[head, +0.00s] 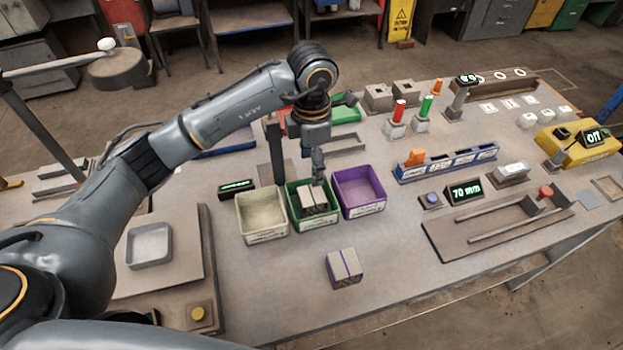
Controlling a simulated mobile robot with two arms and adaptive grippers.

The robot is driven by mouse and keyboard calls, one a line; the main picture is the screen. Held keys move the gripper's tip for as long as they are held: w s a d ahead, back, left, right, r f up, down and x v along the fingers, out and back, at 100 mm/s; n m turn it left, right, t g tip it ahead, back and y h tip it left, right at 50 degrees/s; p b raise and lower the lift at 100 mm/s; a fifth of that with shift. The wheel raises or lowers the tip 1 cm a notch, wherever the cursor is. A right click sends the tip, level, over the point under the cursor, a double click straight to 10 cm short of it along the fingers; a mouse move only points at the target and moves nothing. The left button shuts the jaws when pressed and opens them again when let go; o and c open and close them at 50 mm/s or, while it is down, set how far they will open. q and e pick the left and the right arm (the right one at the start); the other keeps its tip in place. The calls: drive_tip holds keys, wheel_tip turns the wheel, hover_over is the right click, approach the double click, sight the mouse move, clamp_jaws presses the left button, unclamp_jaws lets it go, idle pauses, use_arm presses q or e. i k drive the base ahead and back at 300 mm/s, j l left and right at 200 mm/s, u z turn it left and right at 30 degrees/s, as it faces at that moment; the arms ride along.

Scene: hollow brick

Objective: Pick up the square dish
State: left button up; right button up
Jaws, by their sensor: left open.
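The square dish (149,245) is a shallow grey tray with a raised rim and rounded corners. It lies on a flat board (185,268) at the left of the table, beside my left arm, and looks empty. My left gripper (318,178) is open, pointing down over the green bin (297,213) in the middle of the table, well to the right of the dish. A small box (313,200) sits in that bin just below the fingers. I cannot tell whether the fingers touch anything. My right gripper is not in view.
A cream bin (247,231) and a purple bin (372,196) flank the green one. A box with a purple stripe (343,268) stands in front on the table. The table around the striped box is clear.

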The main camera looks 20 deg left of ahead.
sight(150, 244)
drive_tip(key=k, duration=1.5)
